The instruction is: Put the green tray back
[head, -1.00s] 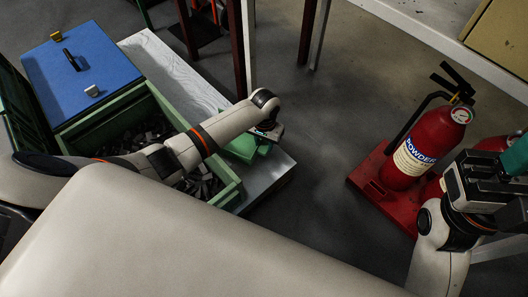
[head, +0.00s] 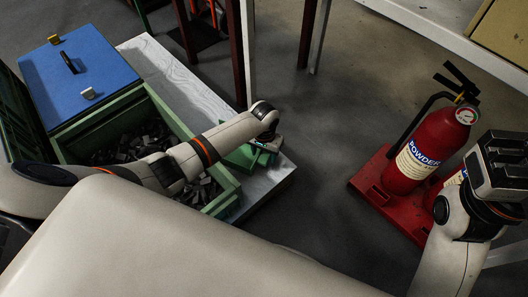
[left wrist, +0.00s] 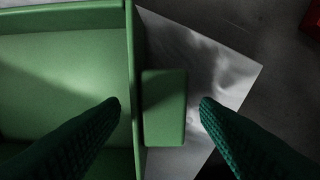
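My left gripper (left wrist: 160,103) is open, one fingertip over the tray side and the other beyond the tab, with gaps on both sides. It also shows in the head view (head: 266,142). My right gripper (head: 502,165) is at the right edge; its fingers are unclear.
The large green bin (head: 225,198) holds many dark metal pieces, with a blue lid (head: 100,68) at its far end. A red fire extinguisher (head: 425,150) stands on a red base at the right. Table legs (head: 240,50) rise behind. The floor between is clear.

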